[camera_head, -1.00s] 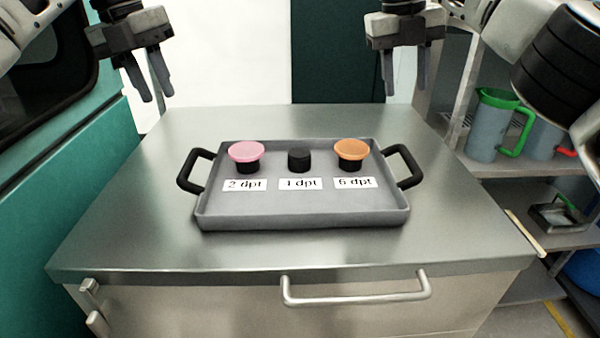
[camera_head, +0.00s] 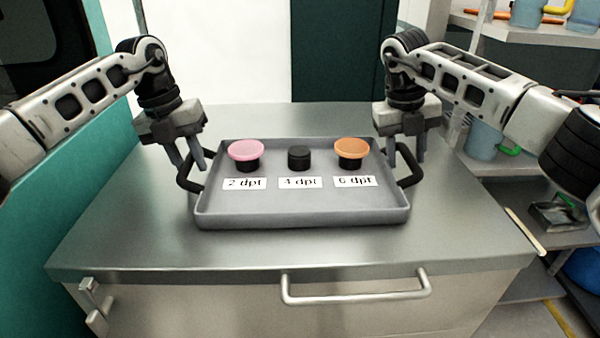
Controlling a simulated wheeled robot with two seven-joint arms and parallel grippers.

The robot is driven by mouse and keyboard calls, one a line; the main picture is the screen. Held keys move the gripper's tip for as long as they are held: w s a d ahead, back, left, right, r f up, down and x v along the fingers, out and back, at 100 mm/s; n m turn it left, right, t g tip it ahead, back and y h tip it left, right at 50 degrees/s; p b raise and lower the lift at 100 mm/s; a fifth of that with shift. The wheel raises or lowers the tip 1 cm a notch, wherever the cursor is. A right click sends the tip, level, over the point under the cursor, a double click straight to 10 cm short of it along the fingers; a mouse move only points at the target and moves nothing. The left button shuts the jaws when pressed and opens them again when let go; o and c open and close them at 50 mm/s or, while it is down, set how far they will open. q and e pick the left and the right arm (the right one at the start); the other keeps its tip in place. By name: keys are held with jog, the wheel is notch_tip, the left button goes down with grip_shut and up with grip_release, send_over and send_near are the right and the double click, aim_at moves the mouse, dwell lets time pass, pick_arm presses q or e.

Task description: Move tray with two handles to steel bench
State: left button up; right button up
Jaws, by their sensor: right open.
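The grey tray (camera_head: 300,212) with two black handles lies flat on the steel bench (camera_head: 130,235). It bears a pink-topped holder (camera_head: 246,150), a black holder (camera_head: 299,158) and an orange-topped holder (camera_head: 352,149), with labels 2 dpt, 4 dpt and 6 dpt in front. My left gripper (camera_head: 188,165) points down at the left handle (camera_head: 186,183), its fingers apart beside it; whether they straddle it I cannot tell. My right gripper (camera_head: 404,157) is open at the right handle (camera_head: 412,172), fingers pointing down and partly overlapping it. Both handles are partly hidden.
A shelf unit (camera_head: 515,165) with jugs stands at the right. A teal cabinet (camera_head: 80,190) is close on the left. A bar handle (camera_head: 355,298) juts from the bench front. The bench top around the tray is mostly clear.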

pick_arm(q)
jog(key=shift+f, duration=0.2)
pick_arm(e)
jog(key=shift+f, duration=0.25)
pick_arm(q)
jog(key=c, duration=0.3)
pick_arm(e)
jog(key=c, duration=0.3)
pick_arm(q)
grip_shut()
pick_arm(e)
grip_shut()
pick_arm(q)
jog(key=shift+r, duration=0.2)
pick_arm(e)
jog(key=shift+r, duration=0.25)
